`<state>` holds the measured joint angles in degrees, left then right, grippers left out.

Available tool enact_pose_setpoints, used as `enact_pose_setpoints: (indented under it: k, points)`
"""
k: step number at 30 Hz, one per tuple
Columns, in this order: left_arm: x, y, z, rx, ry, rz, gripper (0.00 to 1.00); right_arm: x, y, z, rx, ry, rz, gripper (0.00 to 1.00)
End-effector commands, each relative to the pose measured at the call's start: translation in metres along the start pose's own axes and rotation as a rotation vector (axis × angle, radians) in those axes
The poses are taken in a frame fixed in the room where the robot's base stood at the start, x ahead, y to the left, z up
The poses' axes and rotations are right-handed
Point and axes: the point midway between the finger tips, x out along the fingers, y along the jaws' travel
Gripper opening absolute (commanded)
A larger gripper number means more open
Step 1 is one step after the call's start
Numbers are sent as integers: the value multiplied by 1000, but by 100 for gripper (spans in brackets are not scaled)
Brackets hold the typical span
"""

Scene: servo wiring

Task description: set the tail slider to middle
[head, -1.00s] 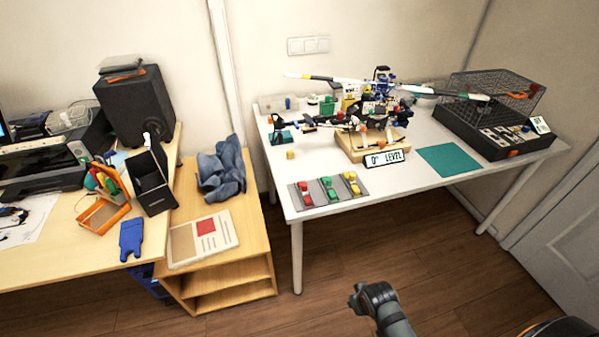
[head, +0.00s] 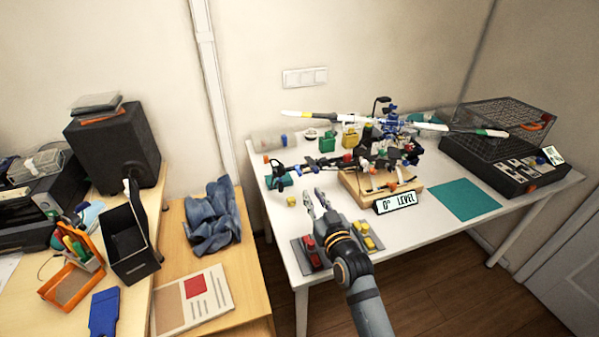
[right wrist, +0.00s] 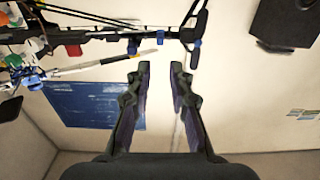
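The model helicopter (head: 385,150) stands on a wooden base on the white table, with a card reading "0° LEVEL" (head: 396,203) in front. Grey plates (head: 301,262) with red (head: 313,262) and yellow (head: 367,236) pieces lie at the table's front left; my right arm hides the part between them. I cannot tell which piece is the tail slider. My right gripper (head: 314,204) is open and empty above the table, behind the plates in the picture. Its parted fingers show in the right wrist view (right wrist: 160,70), below the dark tail boom (right wrist: 130,38). My left gripper is not in view.
A black box with a wire cage (head: 505,150) and a panel of small controls stands on the table's right. A teal mat (head: 464,199) lies before it. A yellow cube (head: 291,201) sits near the gripper. A wooden desk with a black speaker (head: 113,145) is at left.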

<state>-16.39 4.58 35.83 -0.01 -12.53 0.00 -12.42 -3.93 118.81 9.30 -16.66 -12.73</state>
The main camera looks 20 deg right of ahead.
Motion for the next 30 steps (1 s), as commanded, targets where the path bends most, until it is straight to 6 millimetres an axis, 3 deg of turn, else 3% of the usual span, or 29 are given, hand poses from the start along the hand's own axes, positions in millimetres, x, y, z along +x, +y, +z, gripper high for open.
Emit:
enact_pose_setpoints:
  k: [1,3,6,15,26,30]
  points:
    - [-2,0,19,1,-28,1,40,7,0,-2,-1,2,0,21]
    - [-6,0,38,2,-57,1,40,20,0,-3,-1,2,-1,21]
    - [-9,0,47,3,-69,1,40,43,0,-3,-1,2,0,21]
    - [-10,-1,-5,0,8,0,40,92,0,-1,0,-1,0,21]
    - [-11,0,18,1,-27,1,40,99,0,0,0,-1,0,21]
    - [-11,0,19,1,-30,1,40,99,0,0,0,-2,0,2]
